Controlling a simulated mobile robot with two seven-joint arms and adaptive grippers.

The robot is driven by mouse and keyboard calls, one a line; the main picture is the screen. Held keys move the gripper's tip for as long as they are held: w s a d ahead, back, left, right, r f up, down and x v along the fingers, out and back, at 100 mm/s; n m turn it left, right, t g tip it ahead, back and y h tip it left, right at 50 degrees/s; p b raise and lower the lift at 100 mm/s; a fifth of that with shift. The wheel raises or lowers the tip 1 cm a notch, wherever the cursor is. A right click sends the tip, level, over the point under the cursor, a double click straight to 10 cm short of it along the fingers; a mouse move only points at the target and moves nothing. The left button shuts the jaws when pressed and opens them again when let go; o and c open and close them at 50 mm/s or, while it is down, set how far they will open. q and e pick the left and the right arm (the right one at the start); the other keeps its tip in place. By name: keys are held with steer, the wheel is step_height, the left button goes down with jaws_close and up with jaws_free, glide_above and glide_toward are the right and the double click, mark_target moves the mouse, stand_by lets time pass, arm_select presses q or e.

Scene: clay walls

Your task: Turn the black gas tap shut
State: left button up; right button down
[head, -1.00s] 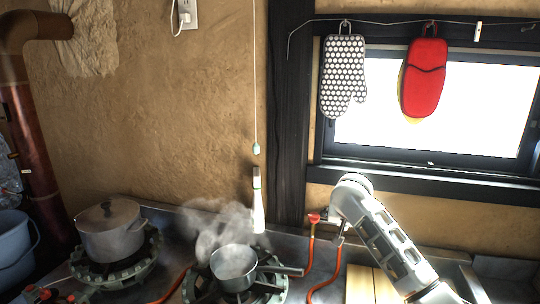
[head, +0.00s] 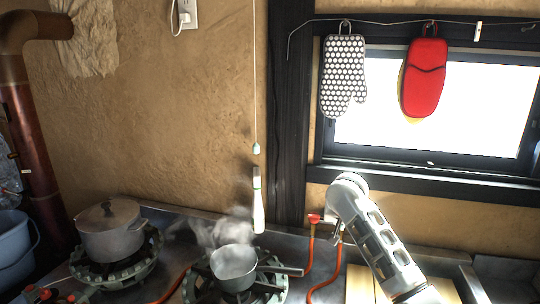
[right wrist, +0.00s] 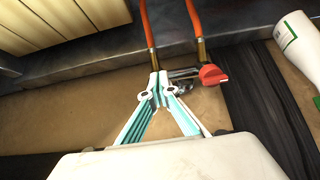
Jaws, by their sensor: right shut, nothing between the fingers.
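I cannot clearly make out a black gas tap; its place may be hidden by my right gripper. In the right wrist view my right gripper (right wrist: 160,82) is shut and empty, its fingertips at the pipe fitting where the left orange hose ends. A red tap handle (right wrist: 213,75) sits just right of the fingertips, by the second orange hose (right wrist: 193,18); this red tap (head: 313,218) also shows in the head view, left of my right arm. My left gripper is not in view.
A steaming saucepan (head: 233,262) stands on the middle burner, its handle pointing right. A lidded pot (head: 110,230) is on the left burner. A window frame (head: 425,180) is behind the arm.

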steer(key=shift+s+a+f, duration=0.1)
steer(key=v, duration=0.6)
steer(key=shift+s+f, duration=0.15)
stand_by(0.3)
steer(key=shift+a, duration=0.1)
